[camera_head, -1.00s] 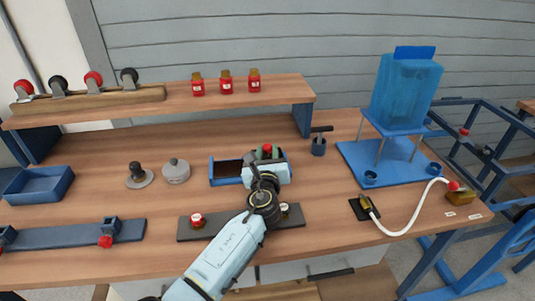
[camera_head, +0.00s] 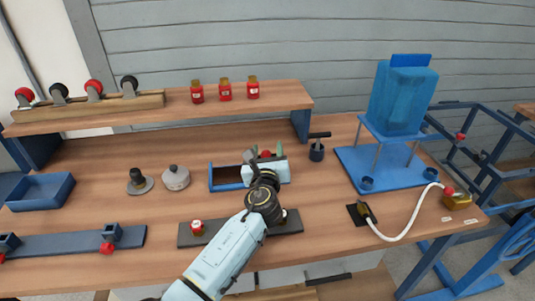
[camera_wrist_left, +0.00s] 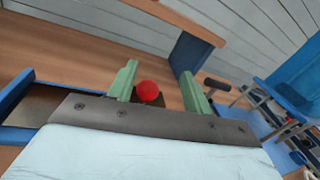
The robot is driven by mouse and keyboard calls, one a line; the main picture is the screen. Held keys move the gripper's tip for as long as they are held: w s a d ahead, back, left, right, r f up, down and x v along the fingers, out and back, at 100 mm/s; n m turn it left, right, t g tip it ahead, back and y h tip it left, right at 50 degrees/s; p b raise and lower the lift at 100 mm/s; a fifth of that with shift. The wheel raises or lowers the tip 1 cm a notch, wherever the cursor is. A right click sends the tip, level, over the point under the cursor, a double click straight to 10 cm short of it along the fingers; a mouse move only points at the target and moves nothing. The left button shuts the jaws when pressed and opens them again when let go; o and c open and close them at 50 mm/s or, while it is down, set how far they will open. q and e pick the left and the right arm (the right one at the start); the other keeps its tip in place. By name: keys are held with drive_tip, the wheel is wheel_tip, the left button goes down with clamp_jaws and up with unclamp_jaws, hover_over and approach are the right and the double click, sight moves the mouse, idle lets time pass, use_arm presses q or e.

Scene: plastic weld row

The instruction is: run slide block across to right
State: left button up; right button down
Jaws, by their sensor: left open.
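The slide block shows mainly as a red knob (camera_head: 265,154) near the right end of a blue slide tray (camera_head: 213,181). The tray's dark channel is bare on the left. My left gripper (camera_head: 266,152) is open over the tray's right part, with green fingers on either side of the knob. In the left wrist view the red knob (camera_wrist_left: 148,92) sits between the spread fingers (camera_wrist_left: 155,82), nearer the left one, with a gap visible on its right. The block's body under the knob is mostly hidden by my gripper. My right gripper is not in view.
A dark cup with a handle (camera_head: 317,152) stands just right of the tray. A grey lidded pot (camera_head: 176,178) and a black knob on a disc (camera_head: 138,182) stand left. A dark plate (camera_head: 188,240) lies in front, under my arm. A raised shelf (camera_head: 210,110) runs behind.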

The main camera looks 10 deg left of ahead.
use_arm(q)
wheel_tip(320, 180, up, 7)
drive_tip(key=p, duration=0.2)
drive_tip(key=shift+p, duration=0.35)
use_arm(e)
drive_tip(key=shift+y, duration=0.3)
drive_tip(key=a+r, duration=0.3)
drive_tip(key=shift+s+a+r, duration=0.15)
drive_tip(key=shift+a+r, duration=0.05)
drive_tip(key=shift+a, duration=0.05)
use_arm(q)
drive_tip(key=shift+d, duration=0.1)
